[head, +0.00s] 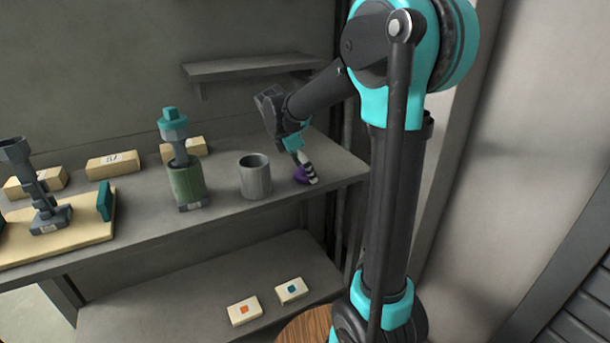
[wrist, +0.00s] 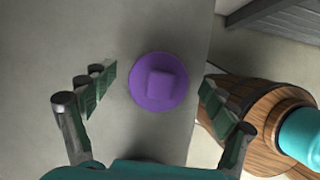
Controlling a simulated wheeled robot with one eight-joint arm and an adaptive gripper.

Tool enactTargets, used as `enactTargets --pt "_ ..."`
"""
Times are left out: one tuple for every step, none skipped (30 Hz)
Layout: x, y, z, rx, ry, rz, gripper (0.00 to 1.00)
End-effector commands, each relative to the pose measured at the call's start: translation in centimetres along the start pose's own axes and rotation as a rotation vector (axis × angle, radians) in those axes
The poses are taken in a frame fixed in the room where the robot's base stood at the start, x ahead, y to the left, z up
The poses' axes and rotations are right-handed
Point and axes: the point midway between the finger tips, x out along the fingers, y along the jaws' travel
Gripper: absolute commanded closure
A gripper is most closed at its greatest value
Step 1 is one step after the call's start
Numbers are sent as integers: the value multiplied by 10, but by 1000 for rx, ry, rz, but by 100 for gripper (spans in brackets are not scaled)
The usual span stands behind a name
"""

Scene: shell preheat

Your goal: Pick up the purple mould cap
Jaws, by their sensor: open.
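The purple mould cap (wrist: 160,82) is a round disc with a squarish knob on top. It lies on the grey bench near its right end. In the head view the cap (head: 300,175) is partly hidden behind my gripper (head: 313,180). In the wrist view the fingers of my gripper (wrist: 157,88) are spread wide, one on each side of the cap, with clear gaps on both sides. My gripper is open and empty. Whether the fingertips are down at the cap's height I cannot tell.
A grey open cylinder (head: 255,178) stands left of the cap. A green canister (head: 187,185) with a teal-topped piece stands further left. The bench edge (head: 330,187) is close to the cap. A small shelf (head: 250,66) hangs on the wall above.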

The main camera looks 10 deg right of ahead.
Motion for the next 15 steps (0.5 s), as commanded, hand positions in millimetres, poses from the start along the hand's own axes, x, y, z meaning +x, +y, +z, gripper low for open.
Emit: enactTargets --pt "0 0 0 0 0 0 14" --pt "0 0 0 0 0 0 14" --pt "0 0 0 0 0 0 19" --pt "0 0 0 0 0 0 23" --pt "0 0 0 0 0 0 27" --pt "0 0 0 0 0 0 32" --pt "0 0 0 0 0 0 35" --pt "0 0 0 0 0 0 39" --pt "0 0 0 0 0 0 44" --pt "0 0 0 0 0 0 48" --pt "0 0 0 0 0 0 52" --pt "0 0 0 0 0 0 56" --pt "0 0 0 0 0 0 60" --pt "0 0 0 0 0 0 64" --pt "0 0 0 0 0 0 67"
